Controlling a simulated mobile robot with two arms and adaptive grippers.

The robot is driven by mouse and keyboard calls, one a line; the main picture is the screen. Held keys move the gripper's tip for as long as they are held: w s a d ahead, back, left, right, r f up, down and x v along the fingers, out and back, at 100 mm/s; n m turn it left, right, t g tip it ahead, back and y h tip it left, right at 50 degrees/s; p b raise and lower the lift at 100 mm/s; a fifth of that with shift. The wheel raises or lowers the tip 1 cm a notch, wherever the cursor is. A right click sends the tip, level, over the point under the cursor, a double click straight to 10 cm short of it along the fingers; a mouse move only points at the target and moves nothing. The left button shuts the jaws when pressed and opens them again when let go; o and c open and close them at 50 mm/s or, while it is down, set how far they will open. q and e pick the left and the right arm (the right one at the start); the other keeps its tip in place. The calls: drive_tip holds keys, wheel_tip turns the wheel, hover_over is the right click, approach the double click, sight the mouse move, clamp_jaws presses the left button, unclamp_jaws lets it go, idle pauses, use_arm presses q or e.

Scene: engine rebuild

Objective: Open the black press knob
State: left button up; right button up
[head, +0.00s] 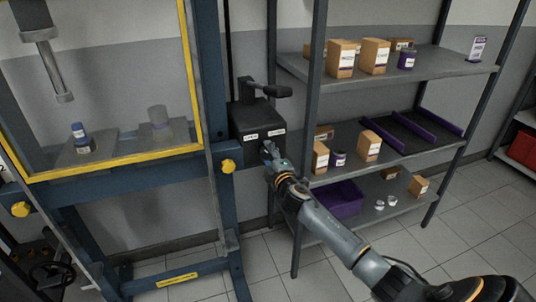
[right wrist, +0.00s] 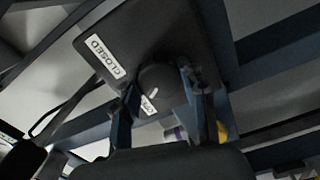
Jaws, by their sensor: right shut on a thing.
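The black press knob (right wrist: 160,82) is round with a short white mark, and sits on the face of a dark control box (right wrist: 135,30). White labels reading CLOSED (right wrist: 105,56) and OPEN (right wrist: 149,106) are on that face; the mark lies on the OPEN label's side. My right gripper (right wrist: 163,98) is shut on the knob, one finger on each side of it. In the head view the box (head: 254,115) is fixed beside the blue press frame (head: 215,75); my right gripper (head: 268,150) is at its front and hides the knob. My left gripper is in neither view.
A yellow-edged guard (head: 110,162) fronts the press at left. A yellow knob (head: 228,166) sticks out just left of my right gripper. A black lever (head: 270,90) tops the box. A grey shelf (head: 420,66) with cartons stands close on the right.

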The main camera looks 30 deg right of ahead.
drive_tip(key=shift+f, duration=0.1)
drive_tip(key=o, duration=1.1)
drive_tip(key=shift+o, duration=0.2)
drive_tip(key=v, duration=1.2)
